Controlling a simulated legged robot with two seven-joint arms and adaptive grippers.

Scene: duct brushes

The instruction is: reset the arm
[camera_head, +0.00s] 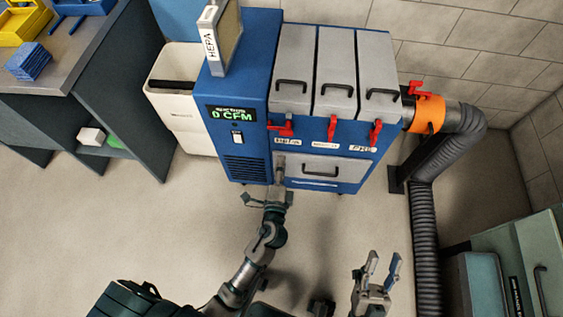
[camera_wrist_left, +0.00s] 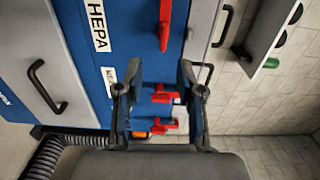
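My left gripper (camera_head: 266,188) reaches up from the bottom of the head view to just in front of the lower part of a blue filter machine (camera_head: 240,110). In the left wrist view its two fingers (camera_wrist_left: 157,80) are spread apart with nothing between them. Beyond them are the machine's blue face, red latches (camera_wrist_left: 163,95) and a HEPA label. I cannot tell whether a finger touches the machine. My right gripper (camera_head: 382,265) is at the lower right of the head view, fingers up and apart, empty, over the floor.
A HEPA filter (camera_head: 224,38) stands on the machine, whose display reads 0 CFM. A white bin (camera_head: 185,100) is at its left. A grey duct (camera_head: 425,220) with an orange collar (camera_head: 429,112) runs down the right. A workbench (camera_head: 85,45) is at left; the middle floor is clear.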

